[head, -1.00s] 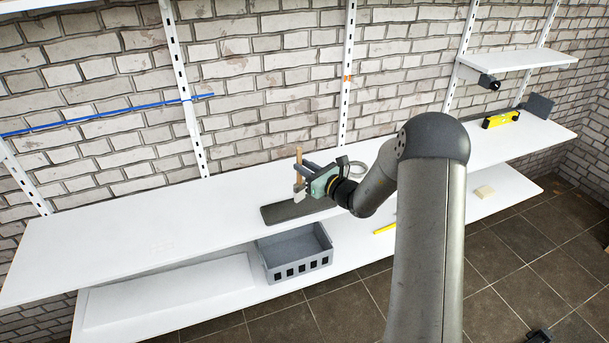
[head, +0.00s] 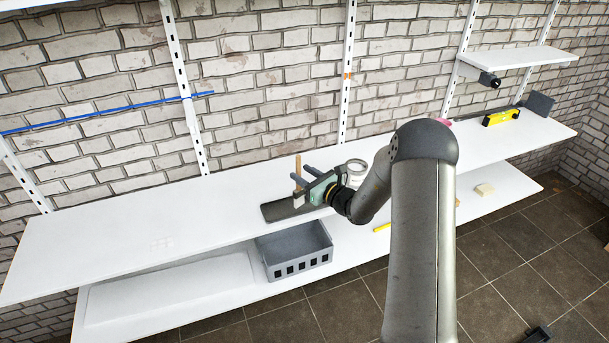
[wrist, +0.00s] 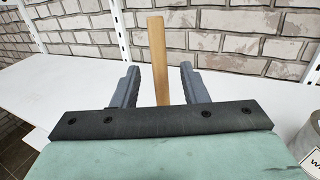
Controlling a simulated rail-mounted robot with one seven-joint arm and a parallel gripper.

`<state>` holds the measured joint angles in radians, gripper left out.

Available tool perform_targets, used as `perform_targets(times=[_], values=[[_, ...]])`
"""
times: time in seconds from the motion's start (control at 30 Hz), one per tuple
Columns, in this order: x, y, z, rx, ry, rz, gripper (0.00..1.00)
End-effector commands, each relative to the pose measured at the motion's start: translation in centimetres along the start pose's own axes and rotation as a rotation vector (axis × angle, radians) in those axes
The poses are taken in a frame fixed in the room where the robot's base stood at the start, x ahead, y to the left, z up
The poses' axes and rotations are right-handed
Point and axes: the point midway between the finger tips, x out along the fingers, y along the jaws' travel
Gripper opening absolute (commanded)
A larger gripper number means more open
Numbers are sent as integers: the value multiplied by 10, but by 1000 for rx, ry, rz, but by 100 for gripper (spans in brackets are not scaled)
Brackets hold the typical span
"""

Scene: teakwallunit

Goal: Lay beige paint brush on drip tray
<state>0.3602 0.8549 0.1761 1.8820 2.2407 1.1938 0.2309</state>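The beige paint brush (head: 298,170) stands upright at my gripper (head: 304,183), wooden handle up and a pale lower end down. In the wrist view its handle (wrist: 157,60) rises between the two grey fingers (wrist: 158,85), with gaps beside the handle. The brush's lower part is hidden there. The brush has moved together with my gripper, so the fingers appear shut on its hidden wider part. The dark grey drip tray (head: 277,213) lies flat on the upper white shelf, below the brush and partly covered by my gripper. I cannot tell whether the brush's lower end touches the tray.
A round pale can (head: 355,170) stands just right of my gripper. A grey basket (head: 293,252) is on the lower shelf. The upper shelf (head: 130,230) is bare to the left. A yellow level (head: 501,117) lies far right. The brick wall and white uprights stand behind.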

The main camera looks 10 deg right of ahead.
Motion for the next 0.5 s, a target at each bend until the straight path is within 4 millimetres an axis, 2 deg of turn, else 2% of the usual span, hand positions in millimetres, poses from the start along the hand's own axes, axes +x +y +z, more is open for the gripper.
perform_targets(times=[0.07, 0.17, 0.5], values=[[0, 0, 5, 0, 0, 0, 40], [-12, -1, 1, 0, 1, -2, 40], [-84, -1, 1, 0, 1, -3, 40]])
